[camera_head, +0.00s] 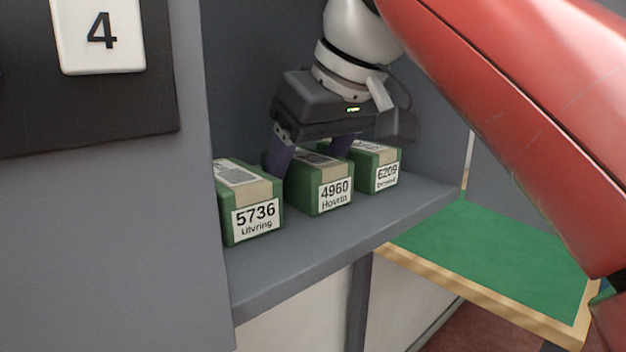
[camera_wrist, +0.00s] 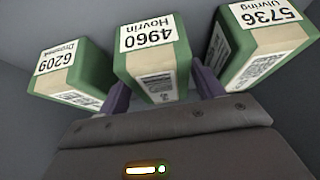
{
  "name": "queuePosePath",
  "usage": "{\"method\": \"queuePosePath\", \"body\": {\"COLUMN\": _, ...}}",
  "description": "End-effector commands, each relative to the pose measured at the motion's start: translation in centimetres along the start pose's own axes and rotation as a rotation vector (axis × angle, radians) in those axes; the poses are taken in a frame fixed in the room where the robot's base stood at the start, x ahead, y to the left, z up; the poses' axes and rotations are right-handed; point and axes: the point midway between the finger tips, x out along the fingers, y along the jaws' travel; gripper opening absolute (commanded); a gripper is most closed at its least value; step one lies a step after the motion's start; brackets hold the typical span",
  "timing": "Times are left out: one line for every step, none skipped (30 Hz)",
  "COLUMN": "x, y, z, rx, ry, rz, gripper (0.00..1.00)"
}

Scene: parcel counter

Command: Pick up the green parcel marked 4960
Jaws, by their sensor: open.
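The green parcel marked 4960 (camera_head: 332,194) stands on the grey shelf (camera_head: 400,224) between two other green parcels. It has a beige band and a white label; in the wrist view it is the middle parcel (camera_wrist: 155,55), its label upside down. My gripper (camera_head: 312,160) is open above it, with one purple finger on each side of the parcel, the left one in the gap toward parcel 5736. In the wrist view the fingers (camera_wrist: 160,90) flank the parcel's near end. I cannot tell whether they touch it.
Green parcel 5736 (camera_head: 250,210) stands close on the left and green parcel 6209 (camera_head: 378,172) on the right, with narrow gaps. A grey wall panel with a sign 4 (camera_head: 98,35) is at left. A green-topped, wood-edged surface (camera_head: 490,262) lies clear at lower right.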

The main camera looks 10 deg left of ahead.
Motion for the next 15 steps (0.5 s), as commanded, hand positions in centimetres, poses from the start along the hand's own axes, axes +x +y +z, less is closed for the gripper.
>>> {"method": "queuePosePath", "body": {"x": 0.59, "y": -0.04, "z": 0.10, "rx": 0.000, "ry": 0.000, "rz": 0.000, "gripper": 0.67}}
{"method": "queuePosePath", "body": {"x": 0.73, "y": -0.03, "z": 0.07, "rx": 0.000, "ry": 0.001, "rz": 0.000, "gripper": 0.67}}
{"method": "queuePosePath", "body": {"x": 0.85, "y": -0.03, "z": 0.05, "rx": 0.000, "ry": 0.001, "rz": 0.000, "gripper": 0.67}}
{"method": "queuePosePath", "body": {"x": 0.89, "y": -0.03, "z": 0.03, "rx": 0.000, "ry": 0.002, "rz": 0.000, "gripper": 0.67}}
{"method": "queuePosePath", "body": {"x": 0.90, "y": -0.03, "z": 0.02, "rx": 0.000, "ry": 0.002, "rz": 0.000, "gripper": 0.67}}
{"method": "queuePosePath", "body": {"x": 0.89, "y": -0.03, "z": 0.01, "rx": 0.000, "ry": 0.002, "rz": 0.000, "gripper": 0.67}}
{"method": "queuePosePath", "body": {"x": 0.87, "y": -0.03, "z": 0.00, "rx": 0.000, "ry": 0.002, "rz": 0.000, "gripper": 0.67}}
{"method": "queuePosePath", "body": {"x": 0.86, "y": -0.02, "z": 0.00, "rx": 0.000, "ry": 0.002, "rz": 0.000, "gripper": 0.67}}
{"method": "queuePosePath", "body": {"x": 0.86, "y": -0.02, "z": 0.00, "rx": 0.000, "ry": 0.002, "rz": 0.000, "gripper": 0.67}}
{"method": "queuePosePath", "body": {"x": 0.86, "y": -0.02, "z": 0.00, "rx": 0.000, "ry": 0.002, "rz": 0.000, "gripper": 0.65}}
{"method": "queuePosePath", "body": {"x": 0.85, "y": -0.02, "z": 0.00, "rx": 0.000, "ry": 0.002, "rz": 0.000, "gripper": 0.61}}
{"method": "queuePosePath", "body": {"x": 0.85, "y": -0.02, "z": 0.00, "rx": 0.000, "ry": 0.002, "rz": 0.000, "gripper": 0.56}}
{"method": "queuePosePath", "body": {"x": 0.85, "y": -0.02, "z": 0.00, "rx": 0.000, "ry": 0.002, "rz": 0.000, "gripper": 0.52}}
{"method": "queuePosePath", "body": {"x": 0.85, "y": -0.01, "z": 0.01, "rx": 0.000, "ry": 0.002, "rz": 0.000, "gripper": 0.48}}
{"method": "queuePosePath", "body": {"x": 0.85, "y": -0.01, "z": 0.01, "rx": 0.000, "ry": 0.002, "rz": 0.000, "gripper": 0.43}}
